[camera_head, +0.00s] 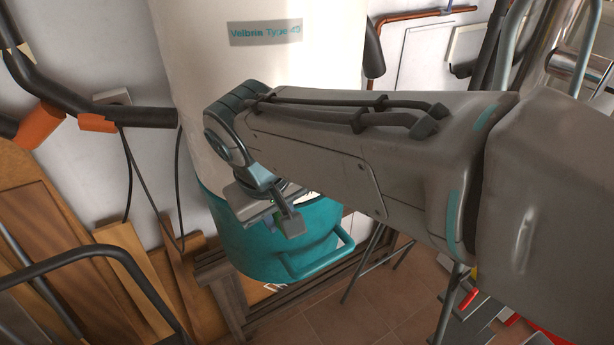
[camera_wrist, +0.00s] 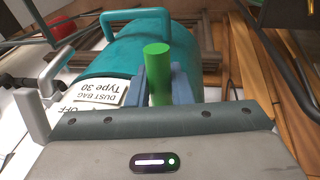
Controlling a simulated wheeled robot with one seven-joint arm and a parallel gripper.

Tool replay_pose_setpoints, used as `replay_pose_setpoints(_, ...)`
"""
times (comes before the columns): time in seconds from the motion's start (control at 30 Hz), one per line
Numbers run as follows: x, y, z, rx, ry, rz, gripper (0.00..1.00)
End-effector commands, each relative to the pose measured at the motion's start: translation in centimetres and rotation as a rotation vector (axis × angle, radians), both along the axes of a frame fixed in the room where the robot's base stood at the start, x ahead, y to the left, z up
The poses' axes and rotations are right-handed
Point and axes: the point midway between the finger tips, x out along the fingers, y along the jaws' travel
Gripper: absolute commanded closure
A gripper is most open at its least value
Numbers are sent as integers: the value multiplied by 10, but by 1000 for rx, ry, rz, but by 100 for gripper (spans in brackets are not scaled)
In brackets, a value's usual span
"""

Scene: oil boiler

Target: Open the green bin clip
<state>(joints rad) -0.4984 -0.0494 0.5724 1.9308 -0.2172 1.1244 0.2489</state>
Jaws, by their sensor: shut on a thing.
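The green clip (camera_wrist: 157,62) is a bright green cylinder in the middle of the wrist view, in front of the teal bin (camera_wrist: 110,52). My gripper (camera_wrist: 160,88) has one blue-grey finger on each side of the clip and is shut on it. The clip's lower end is hidden behind the gripper body. In the head view, my gripper (camera_head: 284,214) is at the front of the teal bin (camera_head: 260,252), below the white cylinder (camera_head: 270,80). I cannot make out the clip there, as my wrist covers that area.
The bin has a teal handle (camera_head: 320,258) low on its right. A white "DUST BAG Type 30" label (camera_wrist: 103,92) is beside the clip. Wooden boards (camera_head: 60,225) lean at the left. A dark metal rail (camera_head: 90,255) crosses the lower left. Tiled floor (camera_head: 390,300) shows below.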

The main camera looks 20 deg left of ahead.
Motion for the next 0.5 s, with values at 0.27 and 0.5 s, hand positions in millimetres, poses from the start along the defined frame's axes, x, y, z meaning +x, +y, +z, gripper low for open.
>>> replay_pose_setpoints(0.27, -3, 2, 0, -10, 9, 1, 100)
replay_pose_setpoints(0.5, -4, 2, 0, -10, 10, 4, 72)
